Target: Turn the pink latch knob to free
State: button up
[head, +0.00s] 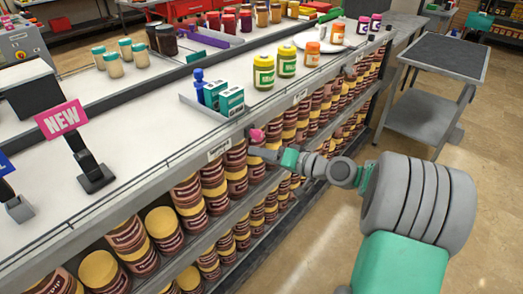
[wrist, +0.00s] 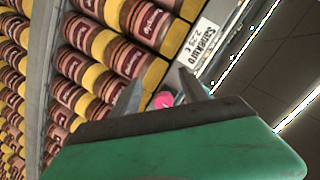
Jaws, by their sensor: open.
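The pink latch knob (head: 257,134) sits on the front edge of the shelf counter, close to a price label. In the wrist view the knob (wrist: 162,100) shows between the two grey fingers, partly hidden by the gripper body. My gripper (head: 259,150) is at the shelf front, just by the knob. Its fingers (wrist: 159,83) are open, one on each side of the knob in the wrist view. I cannot tell whether they touch it.
Several brown and yellow jars (head: 203,205) fill the shelves below the counter. A price label (wrist: 202,45) is beside the fingers. Teal boxes (head: 231,102) stand in a tray above. A grey trolley (head: 437,58) is at the right; the floor between is clear.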

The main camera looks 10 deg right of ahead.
aim_at(261, 138)
jog(key=d+r+m+t, duration=0.1)
jog(key=d+m+t, duration=0.15)
jog(key=d, duration=0.25)
jog(key=shift+t+y, duration=0.4)
jog(key=shift+t, duration=0.05)
jog(key=x, duration=0.8)
jog(key=shift+w+a+r+p, duration=0.1)
jog(key=shift+r+p, duration=0.25)
grip_shut()
